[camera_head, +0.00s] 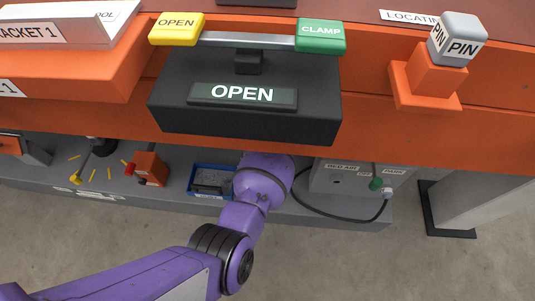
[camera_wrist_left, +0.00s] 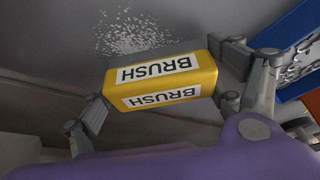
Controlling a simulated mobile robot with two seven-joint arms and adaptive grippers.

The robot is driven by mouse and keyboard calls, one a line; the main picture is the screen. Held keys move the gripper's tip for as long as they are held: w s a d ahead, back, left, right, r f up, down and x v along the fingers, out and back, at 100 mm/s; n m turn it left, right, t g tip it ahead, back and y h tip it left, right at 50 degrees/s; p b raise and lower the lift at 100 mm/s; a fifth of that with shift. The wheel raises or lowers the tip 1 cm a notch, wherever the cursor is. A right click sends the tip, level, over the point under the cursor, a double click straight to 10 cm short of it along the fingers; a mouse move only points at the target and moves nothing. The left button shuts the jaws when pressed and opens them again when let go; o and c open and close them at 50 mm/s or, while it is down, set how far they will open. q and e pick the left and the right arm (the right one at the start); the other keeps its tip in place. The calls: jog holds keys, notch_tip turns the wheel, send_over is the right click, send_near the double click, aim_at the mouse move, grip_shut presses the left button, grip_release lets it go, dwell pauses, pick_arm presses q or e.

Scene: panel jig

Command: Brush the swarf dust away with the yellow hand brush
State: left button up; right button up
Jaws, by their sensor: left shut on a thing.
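The yellow brush (camera_wrist_left: 165,80), labelled BRUSH, is held between the fingers of my left gripper (camera_wrist_left: 163,98) in the left wrist view. Its grey bristle side faces a patch of pale swarf dust (camera_wrist_left: 128,34) scattered on a grey surface (camera_wrist_left: 50,40). The bristles are beside the near edge of the patch; I cannot tell whether they touch the surface. In the head view my purple left arm reaches up from the lower left, and its gripper and the brush are hidden. My right gripper is not in view.
An orange beam (camera_head: 400,145) with a black OPEN box (camera_head: 245,115) overhangs the grey lower shelf. On that shelf are a blue tray (camera_head: 196,190) and a grey box with a black cable (camera_head: 335,178). A blue edge (camera_wrist_left: 290,32) is close right in the wrist view.

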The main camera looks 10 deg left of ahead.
pick_arm(q)
jog(key=shift+s+a+f+p, duration=0.15)
jog(key=shift+a+p, duration=0.45)
jog(key=shift+a, duration=1.25)
jog(key=shift+d+b, duration=0.35)
jog(key=shift+d, duration=1.6)
jog(key=shift+d+b, duration=0.65)
jog(key=shift+d, duration=1.1)
jog(key=shift+d+b, duration=1)
jog(key=shift+d, duration=0.7)
jog(key=shift+s+p, duration=0.25)
jog(key=shift+p, duration=0.3)
jog(key=shift+a+r+p, duration=0.2)
jog(key=shift+a+p, duration=0.4)
jog(key=shift+a, duration=0.45)
jog(key=shift+w+a+p, duration=0.15)
jog(key=shift+a+p, duration=0.6)
jog(key=shift+a, duration=1.05)
jog(key=shift+a+f+p, duration=0.2)
jog(key=shift+a+p, duration=0.45)
jog(key=shift+a, duration=1.9)
jog(key=shift+d+r+b, duration=0.15)
jog(key=shift+d+b, duration=0.25)
jog(key=shift+d, duration=1.55)
